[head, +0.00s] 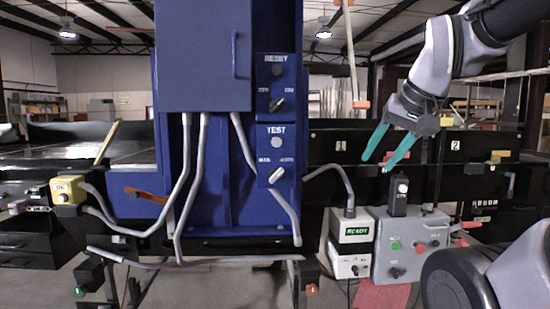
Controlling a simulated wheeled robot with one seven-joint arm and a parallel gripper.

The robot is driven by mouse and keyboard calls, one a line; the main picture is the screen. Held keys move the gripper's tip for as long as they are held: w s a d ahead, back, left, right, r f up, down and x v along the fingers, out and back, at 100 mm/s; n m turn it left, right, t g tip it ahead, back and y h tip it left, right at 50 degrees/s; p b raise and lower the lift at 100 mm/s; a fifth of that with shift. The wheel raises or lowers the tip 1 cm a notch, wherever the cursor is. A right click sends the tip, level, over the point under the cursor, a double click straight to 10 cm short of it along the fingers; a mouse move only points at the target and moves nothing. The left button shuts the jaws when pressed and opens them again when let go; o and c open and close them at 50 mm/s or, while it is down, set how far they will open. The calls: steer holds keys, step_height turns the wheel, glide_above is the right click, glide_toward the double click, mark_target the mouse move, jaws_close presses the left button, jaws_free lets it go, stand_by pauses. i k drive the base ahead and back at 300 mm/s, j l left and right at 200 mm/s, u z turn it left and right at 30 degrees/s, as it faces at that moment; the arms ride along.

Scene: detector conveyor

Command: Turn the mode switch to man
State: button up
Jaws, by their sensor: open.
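A blue switch panel marked TEST (291,140) stands on the blue cabinet, with a round grey button. Below the button is a silver rotary switch (276,175) under two small labels that look like MAN at left and AUTO at right. Its handle slants toward the upper right, the AUTO side. I take this as the mode switch, though the small print is blurred. My gripper (377,165) has two teal fingers, apart and empty, pointing down-left. In the picture it is well right of the switch and not touching it.
A RESET panel with a dark rotary switch (277,104) sits just above. Grey conduits (246,145) run down the cabinet front. Right of it are a white READY box (351,230) and a grey control box (416,225) with buttons and a knob.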

mark_target(276, 174)
steer(key=k+j+u, duration=0.25)
steer(key=k+j, duration=0.15)
steer(key=k+j+u, duration=0.3)
steer(key=k+j, duration=0.05)
steer(key=j, duration=0.1)
